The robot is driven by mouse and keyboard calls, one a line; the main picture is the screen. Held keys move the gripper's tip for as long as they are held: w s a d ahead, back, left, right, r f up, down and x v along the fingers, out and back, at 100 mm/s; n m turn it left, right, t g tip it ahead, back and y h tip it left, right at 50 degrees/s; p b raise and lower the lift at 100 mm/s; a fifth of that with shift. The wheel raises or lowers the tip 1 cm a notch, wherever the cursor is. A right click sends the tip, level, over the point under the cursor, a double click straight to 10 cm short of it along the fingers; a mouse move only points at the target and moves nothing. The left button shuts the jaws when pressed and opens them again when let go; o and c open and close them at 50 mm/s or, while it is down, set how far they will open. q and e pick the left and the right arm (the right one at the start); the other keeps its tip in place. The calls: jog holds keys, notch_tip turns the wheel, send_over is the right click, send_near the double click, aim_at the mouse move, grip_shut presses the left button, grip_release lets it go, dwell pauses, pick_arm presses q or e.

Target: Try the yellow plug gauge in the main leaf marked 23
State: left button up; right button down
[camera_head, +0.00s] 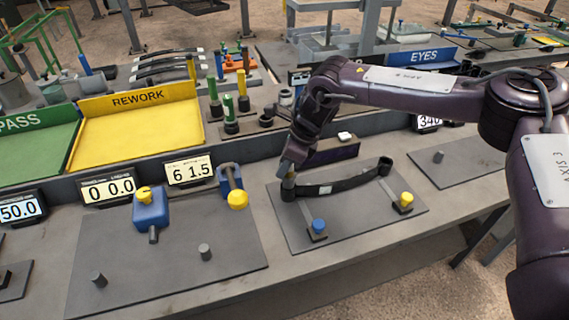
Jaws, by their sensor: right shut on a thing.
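My right gripper (289,170) reaches down over the left eye of a dark curved main leaf (345,184). It is shut on a small piece, of which only a yellowish-tan bit shows under the fingers; I take it as the yellow plug gauge (291,179), mostly hidden. The gauge is at the eye, but I cannot tell whether it is inside. The leaf lies on a grey plate (290,228), with a pale label (325,190) too small to read. Its right eye (385,163) is free. My left gripper is not in view.
Blue-topped (318,226) and yellow-topped (405,200) clamps stand on the leaf's plate. Green-handled gauges (230,112) stand behind to the left. A yellow REWORK tray (140,133) and green PASS tray (35,150) lie left. A blue fixture (150,211) stands on the left plate.

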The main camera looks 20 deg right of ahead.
jog(key=shift+f+b, duration=0.95)
jog(key=shift+f, duration=0.75)
dwell(1.3)
jog(key=shift+r, duration=0.2)
dwell(0.5)
jog(key=shift+r+p, duration=2.4)
jog(key=shift+r, duration=0.55)
jog(key=shift+r+p, duration=1.55)
jog(key=shift+r, duration=0.45)
